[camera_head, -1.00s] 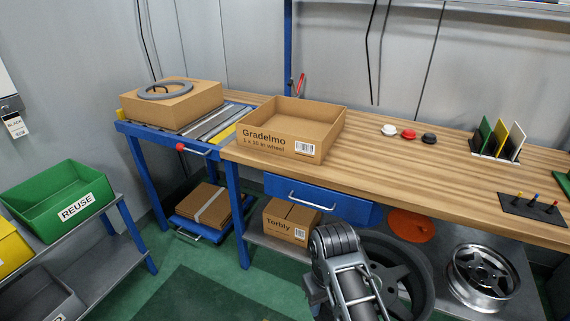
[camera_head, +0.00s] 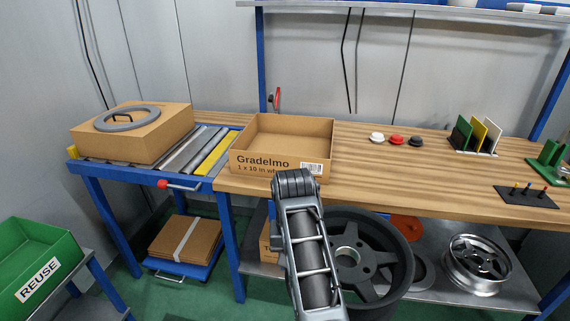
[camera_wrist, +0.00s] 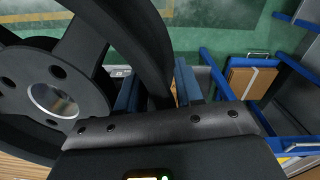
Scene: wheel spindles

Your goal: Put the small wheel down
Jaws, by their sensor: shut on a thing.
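The dark grey spoked wheel (camera_head: 377,292) hangs beside my arm in the head view, in front of the workbench. Its near face, with hub and bolt holes, shows. In the wrist view the wheel (camera_wrist: 88,50) fills the upper left, very close. My gripper (camera_wrist: 157,88) is shut on its rim. In the head view my arm hides the gripper. An open cardboard box (camera_head: 285,133) marked "Gradelmo 1 x 10 in wheel" stands on the bench (camera_head: 400,170), behind and above my arm; it looks empty as far as its inside shows.
A closed carton (camera_head: 140,143) with a grey ring (camera_head: 127,119) on top sits on the roller stand at left. Caps, upright plates and a peg board are on the bench at right. A silver wheel (camera_head: 478,262) lies on the lower shelf. The bench's middle is clear.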

